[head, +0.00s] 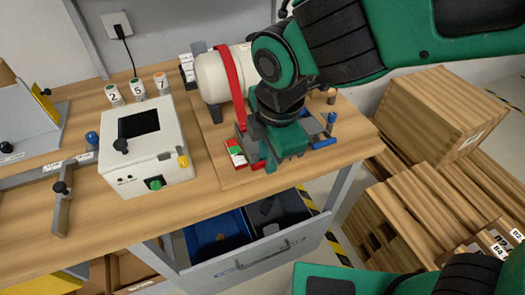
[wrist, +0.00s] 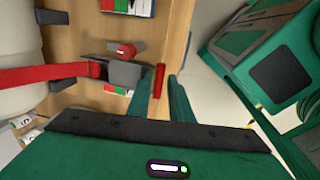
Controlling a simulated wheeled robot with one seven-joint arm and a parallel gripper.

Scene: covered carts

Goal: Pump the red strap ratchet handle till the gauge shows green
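The white cylinder (head: 212,78) lies on a wooden board with the red strap (head: 232,80) over it. In the wrist view the strap (wrist: 45,76) runs into a dark grey ratchet (wrist: 122,73). The red handle bar (wrist: 159,80) stands at its right end, between the two fingers of my gripper (wrist: 160,90). The fingers look open, with a gap beside the bar. A small red, white and green gauge (head: 237,152) sits left of my gripper (head: 270,160) in the head view. It shows partly in the wrist view (wrist: 114,90); its reading is unclear.
A red knob (wrist: 127,51) sits beside the ratchet. A blue-handled fitting (head: 331,120) stands right of my gripper. A white box with a dark screen (head: 145,150) stands on the left. Below is an open drawer (head: 262,262); wooden crates (head: 440,110) stand at right.

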